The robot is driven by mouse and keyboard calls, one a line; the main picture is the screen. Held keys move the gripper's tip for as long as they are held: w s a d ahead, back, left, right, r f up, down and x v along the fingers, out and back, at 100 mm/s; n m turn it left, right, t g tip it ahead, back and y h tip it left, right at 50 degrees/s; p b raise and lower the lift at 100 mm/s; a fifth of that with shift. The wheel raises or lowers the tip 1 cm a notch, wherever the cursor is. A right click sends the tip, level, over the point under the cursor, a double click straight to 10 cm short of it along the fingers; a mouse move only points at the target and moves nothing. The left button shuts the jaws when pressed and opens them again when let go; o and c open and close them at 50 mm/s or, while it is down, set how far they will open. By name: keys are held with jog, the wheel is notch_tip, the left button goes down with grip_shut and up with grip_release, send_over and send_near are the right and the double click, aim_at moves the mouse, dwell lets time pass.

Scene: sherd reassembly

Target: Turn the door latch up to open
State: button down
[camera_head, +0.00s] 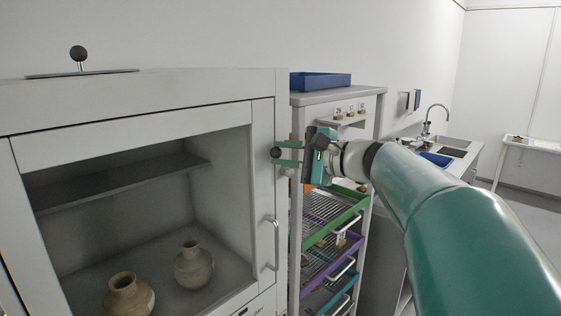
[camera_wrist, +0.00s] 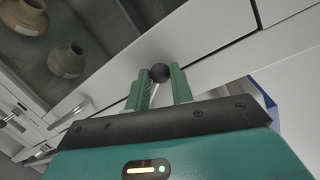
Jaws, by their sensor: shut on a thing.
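The door latch ends in a dark round knob (camera_wrist: 160,72), which sits between the fingertips of my gripper (camera_wrist: 160,80) in the wrist view. My gripper is shut on this knob, at the right edge of the cabinet door (camera_head: 264,190). In the head view the knob (camera_head: 276,153) shows at the tips of the green fingers of my gripper (camera_head: 279,154). The latch's stem is mostly hidden by the fingers. The door looks closed, with a pale bar handle (camera_head: 275,245) below the latch.
Two clay jars (camera_head: 128,296) (camera_head: 193,266) stand inside the cabinet behind the door's window, below a dark shelf (camera_head: 125,180). A rack with coloured trays (camera_head: 335,225) stands close on the right, a blue bin (camera_head: 320,81) on top. A sink counter (camera_head: 445,150) lies farther right.

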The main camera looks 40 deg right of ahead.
jog(key=shift+d+r+m+t+y, duration=0.1)
jog(key=shift+d+r+m+t, duration=0.1)
jog(key=shift+d+m, duration=0.75)
jog(key=shift+d+r+m+t+y, duration=0.15)
jog(key=shift+d+m, duration=0.3)
jog(key=shift+m, duration=0.85)
jog(key=shift+d+r+m+t+y, duration=0.1)
jog(key=shift+d+m+t, duration=0.15)
jog(key=shift+d+m, duration=0.7)
jog(key=shift+a+m, duration=0.2)
jog(key=shift+m, duration=0.1)
jog(key=c, duration=1.2)
grip_release()
jog(key=shift+w, duration=0.1)
jog(key=v, duration=1.4)
jog(key=shift+w, duration=0.1)
